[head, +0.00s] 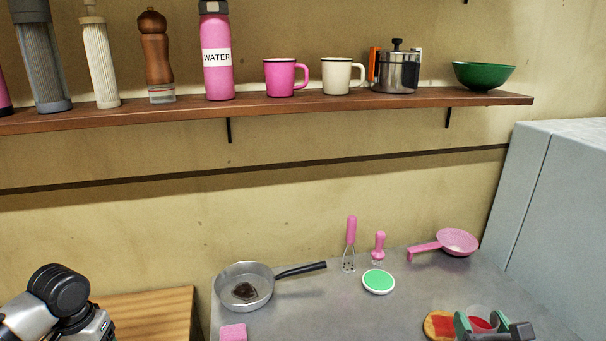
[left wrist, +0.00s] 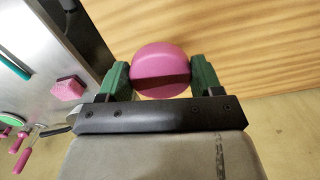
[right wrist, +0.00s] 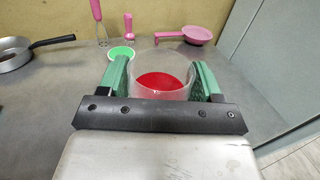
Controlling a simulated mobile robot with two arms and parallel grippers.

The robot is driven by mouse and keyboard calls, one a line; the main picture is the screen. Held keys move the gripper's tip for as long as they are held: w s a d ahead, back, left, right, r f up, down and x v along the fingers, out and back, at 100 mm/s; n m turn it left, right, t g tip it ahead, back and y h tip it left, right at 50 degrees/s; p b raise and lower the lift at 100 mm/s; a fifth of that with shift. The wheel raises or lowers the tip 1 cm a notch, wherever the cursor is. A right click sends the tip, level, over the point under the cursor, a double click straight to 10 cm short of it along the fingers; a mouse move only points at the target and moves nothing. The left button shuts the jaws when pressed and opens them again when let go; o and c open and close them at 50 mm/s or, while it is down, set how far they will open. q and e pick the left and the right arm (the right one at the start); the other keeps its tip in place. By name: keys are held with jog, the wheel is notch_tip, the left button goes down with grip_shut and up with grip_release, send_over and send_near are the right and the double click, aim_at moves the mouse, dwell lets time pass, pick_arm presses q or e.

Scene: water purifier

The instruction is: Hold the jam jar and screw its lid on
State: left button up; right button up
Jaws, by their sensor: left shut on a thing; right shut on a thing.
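The jam jar (right wrist: 163,68) is clear with red jam inside. My right gripper (right wrist: 160,78) is shut on it, one green finger on each side, over the grey counter. The jar also shows at the bottom right of the head view (head: 480,318), partly hidden by the right gripper (head: 492,326). The pink round lid (left wrist: 160,63) is between the green fingers of my left gripper (left wrist: 160,75), which is shut on it over the wooden surface. The lid is apart from the jar. In the head view only part of my left arm shows at the lower left.
A pan (head: 243,287) with a dark lump, a pink sponge (head: 233,332), a green-and-white disc (head: 378,281) and a pink strainer (head: 458,241) are on the counter. Bread with red spread (head: 440,325) lies beside the jar. The counter's middle front is clear.

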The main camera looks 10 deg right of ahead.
pick_arm(q)
jog(key=s+d+r+n, duration=0.1)
jog(key=s+d, duration=1.2)
jog(key=s, duration=0.1)
jog(key=shift+s+r, duration=0.2)
pick_arm(e)
jog(key=s+a+f+n+y, duration=0.1)
jog(key=s+a+f+y, duration=0.1)
jog(key=a, duration=0.8)
jog(key=s+a+f+n+y, duration=0.1)
jog(key=s+a+f, duration=0.1)
jog(key=a, duration=0.8)
jog(key=shift+s+y, duration=0.4)
jog(key=shift+s, duration=0.45)
jog(key=w+a+n+g+y, duration=0.2)
jog(key=w+a+n+y, duration=0.1)
jog(key=a, duration=0.4)
jog(key=w+a+n+g+y, duration=0.1)
jog(key=w+a+n+y, duration=0.2)
jog(key=a+n+y, duration=0.2)
jog(key=shift+a+r+g+y, duration=0.45)
jog(key=shift+a+y, duration=0.5)
jog(key=shift+y, duration=0.85)
